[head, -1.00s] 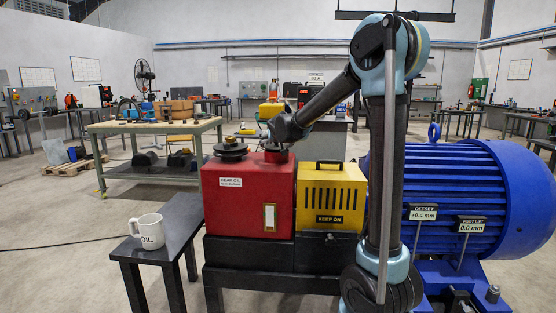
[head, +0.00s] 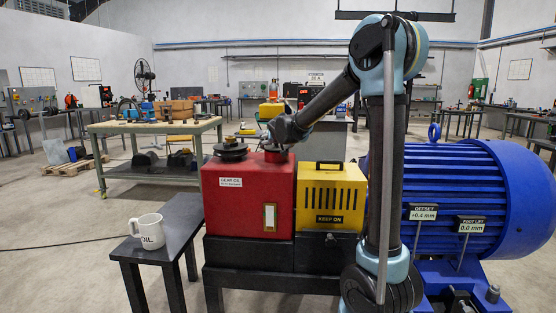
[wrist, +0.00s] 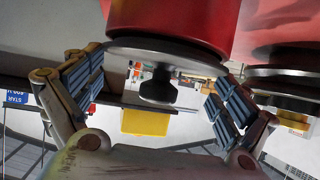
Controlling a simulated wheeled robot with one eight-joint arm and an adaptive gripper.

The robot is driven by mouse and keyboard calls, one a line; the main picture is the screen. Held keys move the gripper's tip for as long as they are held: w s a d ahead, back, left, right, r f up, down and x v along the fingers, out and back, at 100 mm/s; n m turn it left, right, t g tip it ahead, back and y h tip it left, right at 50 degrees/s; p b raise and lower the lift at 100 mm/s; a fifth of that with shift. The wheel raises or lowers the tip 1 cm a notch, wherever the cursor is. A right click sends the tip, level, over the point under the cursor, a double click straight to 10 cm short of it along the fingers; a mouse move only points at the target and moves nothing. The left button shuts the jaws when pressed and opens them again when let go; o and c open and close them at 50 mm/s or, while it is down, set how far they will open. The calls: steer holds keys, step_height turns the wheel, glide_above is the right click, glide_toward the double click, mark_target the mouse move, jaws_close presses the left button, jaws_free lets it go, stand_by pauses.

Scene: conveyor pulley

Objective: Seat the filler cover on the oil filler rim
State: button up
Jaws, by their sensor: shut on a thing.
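The red gear oil box (head: 222,205) carries an oil filler rim (head: 276,156) at the right of its top. In the wrist view, which is upside down, the red rim (wrist: 170,22) is at the top. The filler cover (wrist: 165,57), a grey disc with a dark knob (wrist: 158,88), lies against the rim's end, close to centred; I cannot tell whether a thin gap remains. In the head view my gripper (head: 278,143) is over the rim, mostly hidden by my wrist.
A second dark round cap (head: 232,150) sits left of the rim, close to my gripper. A yellow box (head: 332,195) and a blue motor (head: 450,190) stand to the right. A white mug (head: 148,232) is on the black side table (head: 172,225).

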steer(key=shift+f, duration=0.3)
stand_by(0.6)
steer(key=shift+o, duration=0.2)
steer(key=shift+s+d+f, duration=0.15)
steer(key=shift+s+f, duration=0.1)
steer(key=shift+f, duration=0.15)
stand_by(1.1)
steer(key=o, duration=0.8)
steer(key=shift+c, duration=0.2)
steer(key=shift+w, duration=0.1)
steer(key=shift+s, duration=0.3)
steer(key=a+r+v, duration=0.1)
steer(key=v, duration=0.6)
steer(key=shift+d, duration=0.45)
